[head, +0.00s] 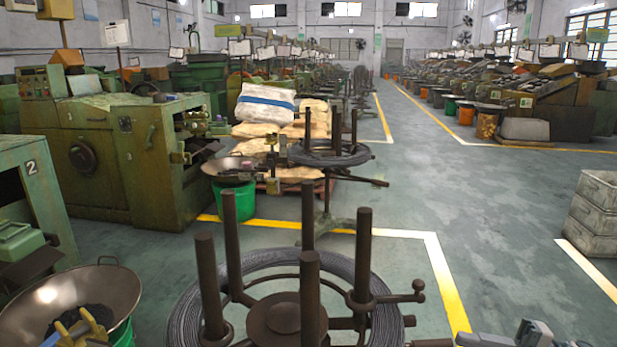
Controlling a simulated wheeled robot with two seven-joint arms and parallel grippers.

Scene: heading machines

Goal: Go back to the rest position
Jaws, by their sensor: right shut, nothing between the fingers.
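My right gripper (533,331) shows at the bottom right edge of the head view, a grey shape cut off by the frame. It is shut and empty, held over the grey floor to the right of the wire stand. Most of my right arm is outside the view. My left gripper is not in view.
A wire coil (186,313) lies on a stand with upright dark posts (363,255) at the bottom centre. A wide metal pan (122,288) with dark contents is at the lower left, near green machines (110,165). Grey crates (597,205) stand at the right. The aisle floor (500,230) is clear.

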